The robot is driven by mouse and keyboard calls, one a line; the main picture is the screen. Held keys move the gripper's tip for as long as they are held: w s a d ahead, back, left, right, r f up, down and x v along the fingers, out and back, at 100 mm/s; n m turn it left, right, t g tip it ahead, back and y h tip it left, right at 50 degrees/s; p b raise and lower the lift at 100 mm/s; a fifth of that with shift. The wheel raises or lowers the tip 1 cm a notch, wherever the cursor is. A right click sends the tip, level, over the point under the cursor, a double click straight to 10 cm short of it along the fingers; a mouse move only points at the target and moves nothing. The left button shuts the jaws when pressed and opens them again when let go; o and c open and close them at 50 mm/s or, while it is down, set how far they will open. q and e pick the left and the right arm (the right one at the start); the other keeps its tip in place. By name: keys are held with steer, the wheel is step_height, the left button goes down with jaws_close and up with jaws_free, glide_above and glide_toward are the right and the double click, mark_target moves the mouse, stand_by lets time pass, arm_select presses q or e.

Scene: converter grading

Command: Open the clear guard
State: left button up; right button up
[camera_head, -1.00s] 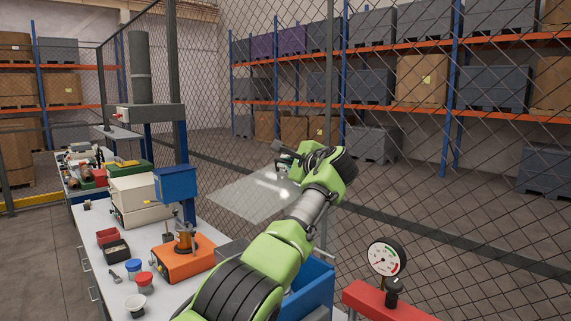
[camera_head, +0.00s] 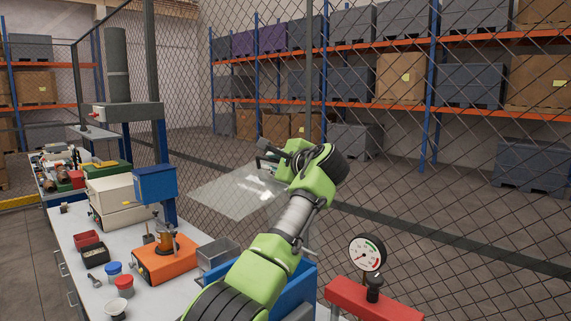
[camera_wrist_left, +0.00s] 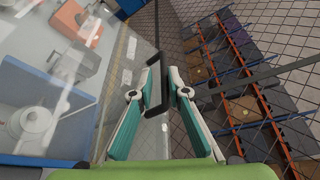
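The clear guard (camera_head: 238,192) is a transparent pane held up in the air above the bench's far side, tilted and nearly flat in the head view. It also shows in the wrist view, where the bench is seen through the pane (camera_wrist_left: 118,55). My left gripper (camera_head: 270,153) is at the guard's upper edge, at the end of my green arm. In the wrist view, the fingers of my left gripper (camera_wrist_left: 162,85) are closed on both sides of the guard's black handle (camera_wrist_left: 156,83). My right gripper is in neither view.
A blue bin (camera_head: 292,290) is behind my arm. A dial gauge (camera_head: 367,253) stands by a red block (camera_head: 372,303). A mesh fence (camera_head: 430,190) runs behind.

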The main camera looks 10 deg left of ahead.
arm_select(q)
steer(key=r, duration=0.2)
glide_above(288, 188)
steer(key=shift+a+f, duration=0.1)
steer(key=shift+f, duration=0.15)
steer(key=shift+s, duration=0.1)
steer(key=w+r+v, duration=0.1)
steer(key=v, duration=0.6)
steer(key=d+r+v, duration=0.1)
steer(key=v, duration=0.7)
steer(key=shift+w+d+r, duration=0.15)
steer(key=shift+d+r, duration=0.2)
stand_by(0.6)
